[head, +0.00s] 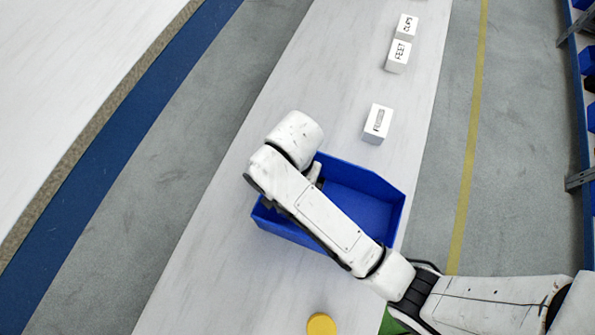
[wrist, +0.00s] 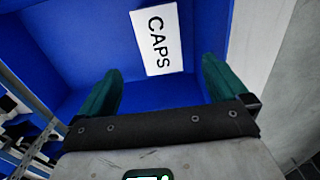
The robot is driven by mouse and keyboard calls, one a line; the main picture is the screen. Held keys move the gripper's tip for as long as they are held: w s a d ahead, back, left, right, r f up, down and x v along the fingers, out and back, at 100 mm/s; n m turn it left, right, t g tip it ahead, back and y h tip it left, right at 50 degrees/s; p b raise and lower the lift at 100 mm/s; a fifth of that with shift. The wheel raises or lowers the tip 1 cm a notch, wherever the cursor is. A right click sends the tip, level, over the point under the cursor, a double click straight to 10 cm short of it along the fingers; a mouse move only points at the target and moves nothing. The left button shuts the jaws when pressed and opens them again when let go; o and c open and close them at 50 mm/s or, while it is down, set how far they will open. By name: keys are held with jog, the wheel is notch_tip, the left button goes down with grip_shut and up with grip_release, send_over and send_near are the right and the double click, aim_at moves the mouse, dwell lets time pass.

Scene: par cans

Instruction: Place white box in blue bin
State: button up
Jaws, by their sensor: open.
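A white box marked CAPS (wrist: 157,42) lies inside the blue bin in the wrist view, label facing up. The blue bin (head: 375,186) stands on the white table in the head view, partly covered by my arm. Its blue inside also fills much of the wrist view (wrist: 75,35). My gripper (wrist: 160,82) is open, its two dark green fingers apart, with nothing between the tips. The CAPS box is just beyond the fingertips, apart from them. In the head view my arm hides the CAPS box and most of my gripper.
Three more white boxes stand on the long white table (head: 215,235): one (head: 377,124) near the bin and two (head: 397,56) (head: 407,27) farther back. A yellow round object (head: 321,325) and a green item (head: 393,322) are at the front. Shelving runs along the right.

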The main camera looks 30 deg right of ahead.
jog(key=s+d+r+n+t, duration=0.1)
jog(key=s+d+n, duration=0.9)
jog(key=s+d, duration=0.3)
jog(key=shift+s, duration=0.85)
